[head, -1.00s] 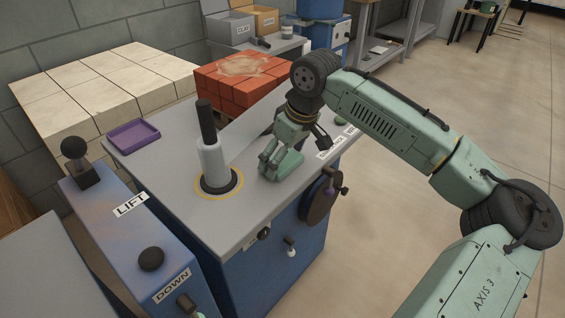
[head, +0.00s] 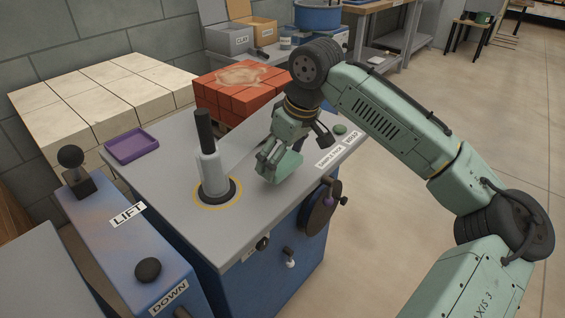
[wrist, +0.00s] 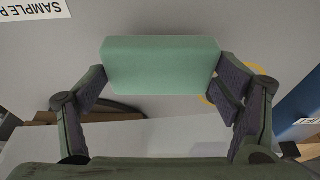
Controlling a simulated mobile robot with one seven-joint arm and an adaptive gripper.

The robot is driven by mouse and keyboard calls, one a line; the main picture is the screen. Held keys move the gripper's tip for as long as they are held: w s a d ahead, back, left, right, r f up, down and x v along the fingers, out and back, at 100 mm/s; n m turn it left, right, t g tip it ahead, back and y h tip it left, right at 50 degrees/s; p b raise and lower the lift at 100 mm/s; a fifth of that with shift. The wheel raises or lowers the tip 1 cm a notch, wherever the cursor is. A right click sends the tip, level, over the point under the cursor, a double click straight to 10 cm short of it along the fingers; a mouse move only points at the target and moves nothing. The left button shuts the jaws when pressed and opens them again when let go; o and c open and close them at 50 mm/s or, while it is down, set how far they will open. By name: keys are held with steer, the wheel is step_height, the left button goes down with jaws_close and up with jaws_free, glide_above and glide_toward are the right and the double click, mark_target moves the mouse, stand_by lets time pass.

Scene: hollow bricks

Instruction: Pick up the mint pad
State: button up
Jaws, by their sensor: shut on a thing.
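The mint pad is a pale green rounded block (wrist: 160,66). In the head view the pad (head: 289,167) shows at the tips of my gripper (head: 273,160), over the grey bench top. In the wrist view my gripper (wrist: 160,82) is shut on the pad, with a dark finger at each short end. The pad lies across between the fingers. I cannot tell whether its underside is touching the bench or a little above it.
A grey post (head: 213,172) in a yellow ring stands left of my gripper. A purple tray (head: 132,146) lies at the bench's far left. Red bricks (head: 232,98) are stacked behind. A label (head: 330,156) and small green item (head: 340,129) are to the right.

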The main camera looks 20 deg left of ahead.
steer(key=s+d+b, duration=0.1)
steer(key=s+d, duration=0.1)
steer(key=s, duration=0.4)
steer(key=s+d+r, duration=0.1)
steer(key=s+d, duration=0.2)
steer(key=s, duration=0.4)
steer(key=shift+s+d+r+b, duration=0.15)
steer(key=shift+s+d+b, duration=0.1)
steer(key=shift+d+b, duration=0.1)
steer(key=shift+a, duration=0.1)
steer(key=o, duration=0.4)
steer(key=c, duration=0.5)
